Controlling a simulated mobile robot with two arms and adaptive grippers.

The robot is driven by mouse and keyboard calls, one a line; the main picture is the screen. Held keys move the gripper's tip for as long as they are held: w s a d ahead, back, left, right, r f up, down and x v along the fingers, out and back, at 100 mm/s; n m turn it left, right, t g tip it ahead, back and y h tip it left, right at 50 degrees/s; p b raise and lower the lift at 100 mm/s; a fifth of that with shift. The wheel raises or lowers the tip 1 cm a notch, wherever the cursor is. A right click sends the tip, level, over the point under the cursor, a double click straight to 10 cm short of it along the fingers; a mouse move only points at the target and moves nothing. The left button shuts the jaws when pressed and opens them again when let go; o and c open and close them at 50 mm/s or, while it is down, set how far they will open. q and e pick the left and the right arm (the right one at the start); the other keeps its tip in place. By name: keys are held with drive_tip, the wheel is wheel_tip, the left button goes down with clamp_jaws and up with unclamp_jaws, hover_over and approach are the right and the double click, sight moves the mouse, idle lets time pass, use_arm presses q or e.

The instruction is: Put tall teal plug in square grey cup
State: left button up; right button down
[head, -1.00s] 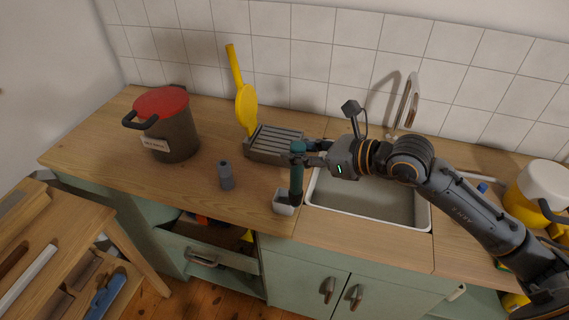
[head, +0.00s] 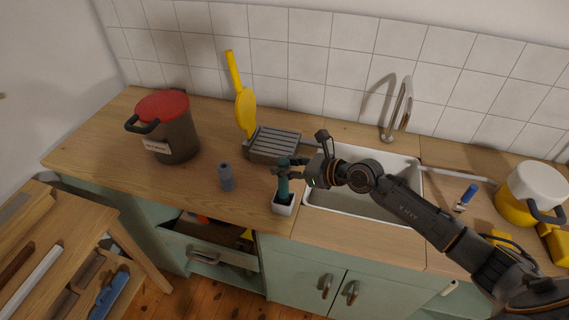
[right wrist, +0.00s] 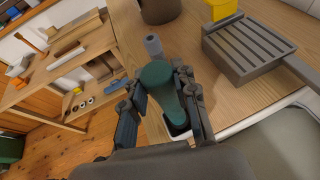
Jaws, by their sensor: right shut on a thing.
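The tall teal plug (head: 283,187) is upright in my right gripper (head: 284,170), which is shut around its upper part. The square grey cup (head: 282,209) stands at the counter's front edge, left of the sink. The plug's lower end shows inside the cup's opening; whether it touches the bottom is hidden. In the right wrist view the teal plug (right wrist: 158,80) is between the fingers of my right gripper (right wrist: 165,100) and covers most of the cup. My left gripper is not in view.
A small grey-blue cylinder (head: 226,177) stands left of the cup. A grey ridged rack (head: 273,144) is behind, and the sink (head: 350,205) is to the right. A dark pot with a red lid (head: 170,135) stands at the left. A drawer (head: 205,258) is open below.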

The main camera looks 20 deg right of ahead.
drive_tip(key=shift+f, duration=0.25)
drive_tip(key=c, duration=1)
unclamp_jaws()
drive_tip(key=shift+c, duration=0.2)
drive_tip(key=shift+r, duration=0.1)
drive_tip(key=shift+r, duration=0.15)
drive_tip(key=shift+s+d, duration=0.2)
drive_tip(key=b+v, duration=0.3)
drive_tip(key=v, duration=0.8)
drive_tip(key=shift+s+r+b, duration=0.2)
drive_tip(key=shift+r+b, duration=0.05)
drive_tip(key=shift+b, duration=0.05)
